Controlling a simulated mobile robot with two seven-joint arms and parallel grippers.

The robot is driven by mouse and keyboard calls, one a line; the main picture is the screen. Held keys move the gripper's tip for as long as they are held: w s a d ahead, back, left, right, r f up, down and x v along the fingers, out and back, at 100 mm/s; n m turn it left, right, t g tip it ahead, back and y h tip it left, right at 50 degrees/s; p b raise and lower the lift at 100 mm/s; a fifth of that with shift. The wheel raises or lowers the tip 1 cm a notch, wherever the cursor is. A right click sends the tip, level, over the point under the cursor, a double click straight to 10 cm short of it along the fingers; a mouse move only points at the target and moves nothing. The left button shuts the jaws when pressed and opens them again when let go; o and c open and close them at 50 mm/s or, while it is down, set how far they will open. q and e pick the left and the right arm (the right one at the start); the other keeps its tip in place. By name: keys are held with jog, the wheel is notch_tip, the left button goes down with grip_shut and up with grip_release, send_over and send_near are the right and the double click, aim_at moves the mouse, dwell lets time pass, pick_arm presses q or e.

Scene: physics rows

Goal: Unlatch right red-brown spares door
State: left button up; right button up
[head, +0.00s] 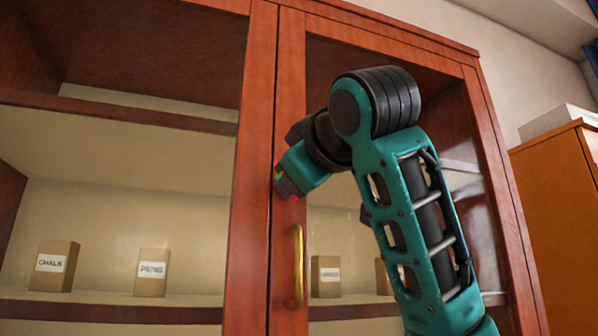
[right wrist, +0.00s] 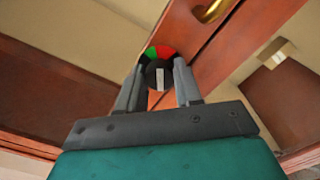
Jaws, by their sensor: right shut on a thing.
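The right red-brown door (head: 289,100) has a glazed frame and looks closed in the cabinet front. My right gripper (head: 287,187) is at this door's left stile, above its brass handle (head: 298,265). In the right wrist view its fingers (right wrist: 158,85) are shut on a round dark latch knob (right wrist: 159,73). The knob has a pale bar on its face, which runs upright in that view. A green sector and a red sector show behind the knob's upper edge. In the head view the gripper mostly hides the knob. My left gripper is not in view.
Behind the glass, small boxes stand on a shelf, among them a box labelled CHALK (head: 54,266) and another box (head: 152,272). The left door's stile (head: 252,160) adjoins the right door. An orange-brown cabinet (head: 555,200) stands at the right.

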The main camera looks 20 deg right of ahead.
jog(key=shift+d+r+n+p, duration=0.15)
jog(key=shift+n+p, duration=0.15)
jog(key=shift+n, duration=0.6)
jog(key=n+p, duration=0.1)
jog(key=n, duration=0.2)
jog(key=shift+n+p, duration=0.35)
jog(key=shift+n, duration=0.05)
jog(key=shift+n+p, duration=0.7)
jog(key=shift+n, duration=0.5)
jog(key=shift+n+p, duration=0.6)
jog(key=shift+n, duration=0.4)
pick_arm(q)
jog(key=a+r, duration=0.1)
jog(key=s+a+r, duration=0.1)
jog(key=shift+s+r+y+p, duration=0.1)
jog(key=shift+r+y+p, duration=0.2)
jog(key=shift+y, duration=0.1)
pick_arm(e)
jog(key=shift+n, duration=0.6)
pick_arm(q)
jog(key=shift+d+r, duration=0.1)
pick_arm(e)
jog(key=o, duration=0.7)
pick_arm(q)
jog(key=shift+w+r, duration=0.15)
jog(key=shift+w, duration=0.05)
pick_arm(e)
jog(key=o, duration=0.3)
